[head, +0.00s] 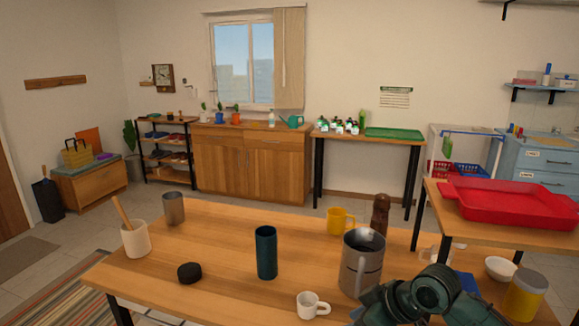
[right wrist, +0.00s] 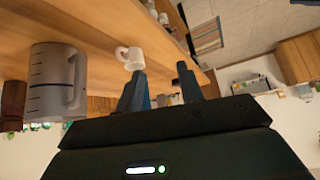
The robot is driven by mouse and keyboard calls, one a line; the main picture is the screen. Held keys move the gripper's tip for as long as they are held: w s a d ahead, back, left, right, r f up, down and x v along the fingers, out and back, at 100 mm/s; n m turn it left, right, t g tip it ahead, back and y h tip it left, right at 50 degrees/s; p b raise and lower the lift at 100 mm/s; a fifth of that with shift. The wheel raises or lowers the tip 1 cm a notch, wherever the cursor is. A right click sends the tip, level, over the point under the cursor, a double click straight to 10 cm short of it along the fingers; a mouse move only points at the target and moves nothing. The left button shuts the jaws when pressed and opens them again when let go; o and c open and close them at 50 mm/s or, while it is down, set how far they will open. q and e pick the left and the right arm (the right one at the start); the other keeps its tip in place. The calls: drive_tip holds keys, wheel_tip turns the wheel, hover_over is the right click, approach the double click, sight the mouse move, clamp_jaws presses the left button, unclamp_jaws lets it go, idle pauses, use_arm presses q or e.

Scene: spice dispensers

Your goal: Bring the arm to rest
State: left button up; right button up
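My right arm (head: 430,290) is folded at the lower right of the head view, by the table's near right edge. Its gripper is hard to make out there. In the right wrist view my right gripper (right wrist: 161,72) has its two fingers apart, with nothing between them. That view is rolled over, with the wooden table (right wrist: 85,20) at the upper left. A grey metal pitcher (head: 361,262) and a white mug (head: 312,305) stand on the table near this arm. The pitcher (right wrist: 55,85) and mug (right wrist: 131,57) also show in the wrist view, apart from the fingers. My left gripper is out of view.
The table also holds a dark teal cylinder (head: 266,252), a black round piece (head: 189,272), a yellow mug (head: 341,221), a brown mill (head: 380,214) and a crock (head: 135,239). A red tray (head: 512,222) sits on a side table. A yellow-grey jar (head: 524,295) stands right of my arm.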

drive_tip(key=s+a+f+m+t, duration=0.1)
drive_tip(key=s+a+f+m, duration=0.1)
drive_tip(key=s+a+f, duration=0.3)
use_arm(q)
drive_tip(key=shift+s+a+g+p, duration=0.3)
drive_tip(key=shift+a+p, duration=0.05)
drive_tip(key=shift+p, duration=0.4)
use_arm(e)
drive_tip(key=s+d+f+m+t+h, duration=0.1)
drive_tip(key=s+d+f+m+t, duration=0.1)
drive_tip(key=s+f, duration=0.3)
drive_tip(key=s+d+f+m+t+h, duration=0.1)
drive_tip(key=s+d+f+m+t, duration=0.2)
drive_tip(key=s, duration=0.8)
wheel_tip(320, 180, down, 2)
drive_tip(key=shift+d+f+h, duration=0.1)
drive_tip(key=shift+d+h, duration=0.3)
drive_tip(key=shift+d, duration=0.45)
